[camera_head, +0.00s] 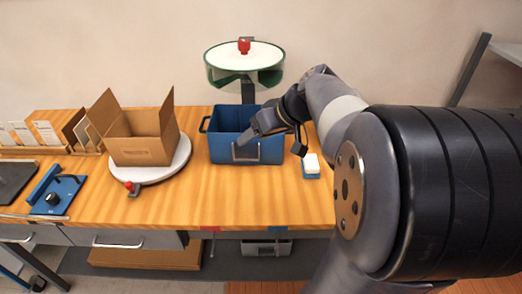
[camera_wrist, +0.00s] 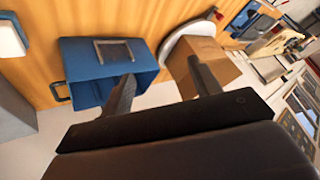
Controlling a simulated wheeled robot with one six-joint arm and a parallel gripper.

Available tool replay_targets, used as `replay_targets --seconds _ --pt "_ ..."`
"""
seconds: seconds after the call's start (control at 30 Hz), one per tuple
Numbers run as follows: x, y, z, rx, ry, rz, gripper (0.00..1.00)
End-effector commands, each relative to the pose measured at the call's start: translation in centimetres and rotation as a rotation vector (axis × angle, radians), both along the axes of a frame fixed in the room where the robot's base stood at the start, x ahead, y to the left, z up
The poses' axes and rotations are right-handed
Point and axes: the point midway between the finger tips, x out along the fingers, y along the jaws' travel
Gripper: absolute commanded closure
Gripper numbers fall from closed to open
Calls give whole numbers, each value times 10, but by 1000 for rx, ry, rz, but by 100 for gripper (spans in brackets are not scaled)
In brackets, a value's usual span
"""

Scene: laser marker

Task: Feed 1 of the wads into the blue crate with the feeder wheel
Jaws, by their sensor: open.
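The feeder wheel (camera_head: 245,62) is a round drum with a white top, a green rim and a red knob (camera_head: 244,46) on top. It stands on a dark post behind and above the blue crate (camera_head: 221,151). The blue crate is on the wooden table and also shows in the wrist view (camera_wrist: 84,60), with a metal handle on its front. My gripper (camera_head: 252,137) is in front of and over the crate's right part, and its fingers (camera_wrist: 163,88) are apart with nothing between them. I cannot make out any wads, in the drum or in the crate.
An open cardboard box (camera_head: 140,136) sits on a white turntable (camera_head: 183,160) left of the crate. A small blue-and-white block (camera_head: 312,166) lies right of the crate. A blue device (camera_head: 56,194) and card holders (camera_head: 45,133) are at the left. The table front is mostly clear.

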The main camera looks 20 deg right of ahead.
Motion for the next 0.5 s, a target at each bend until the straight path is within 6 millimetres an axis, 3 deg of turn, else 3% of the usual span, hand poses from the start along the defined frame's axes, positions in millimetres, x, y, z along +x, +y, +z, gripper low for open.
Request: replay_targets --seconds 0.5 --pt "-9 6 -9 -8 29 -12 41"
